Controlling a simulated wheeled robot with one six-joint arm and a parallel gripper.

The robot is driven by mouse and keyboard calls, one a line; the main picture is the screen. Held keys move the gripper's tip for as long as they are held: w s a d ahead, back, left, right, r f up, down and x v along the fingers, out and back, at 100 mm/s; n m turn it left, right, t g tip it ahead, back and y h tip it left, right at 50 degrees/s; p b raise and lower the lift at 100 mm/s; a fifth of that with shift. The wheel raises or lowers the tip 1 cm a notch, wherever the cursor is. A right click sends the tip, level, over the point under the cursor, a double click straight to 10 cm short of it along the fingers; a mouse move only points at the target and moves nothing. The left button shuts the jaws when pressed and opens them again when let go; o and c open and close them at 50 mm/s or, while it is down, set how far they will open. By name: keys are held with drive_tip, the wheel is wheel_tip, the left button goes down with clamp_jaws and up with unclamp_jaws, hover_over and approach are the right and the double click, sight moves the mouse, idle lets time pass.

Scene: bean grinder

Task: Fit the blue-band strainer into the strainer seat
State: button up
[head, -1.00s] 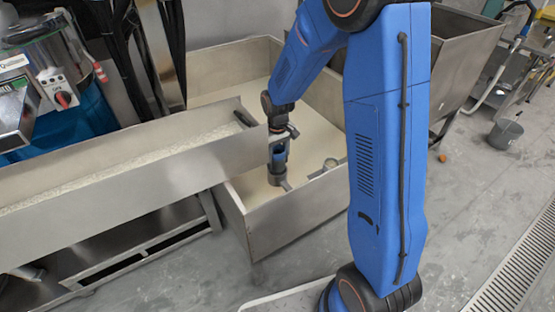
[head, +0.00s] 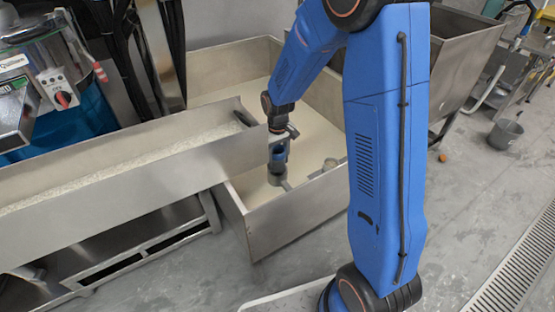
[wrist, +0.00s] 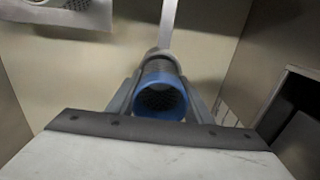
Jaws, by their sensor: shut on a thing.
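The blue-band strainer (wrist: 160,97) is between my gripper's two fingers (wrist: 160,100) in the wrist view, its open blue rim facing the camera and dark mesh inside. My gripper is shut on it. In the head view my gripper (head: 278,150) points down into the steel bin, with the strainer's blue band (head: 278,160) small and partly covered. A grey ring on a flat bar, seemingly the strainer seat (head: 277,179), is directly below it. In the wrist view the ring (wrist: 159,57) shows just beyond the strainer. I cannot tell how far the strainer's lower end is inside it.
The steel bin (head: 262,233) has tall walls around the gripper. A small round fitting (head: 330,164) is right of the seat. A long steel trough (head: 120,195) borders the bin on the left.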

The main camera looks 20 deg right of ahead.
drive_tip(key=shift+f, duration=1.05)
drive_tip(key=o, duration=1.2)
wheel_tip(320, 180, up, 17)
drive_tip(key=shift+r, duration=0.2)
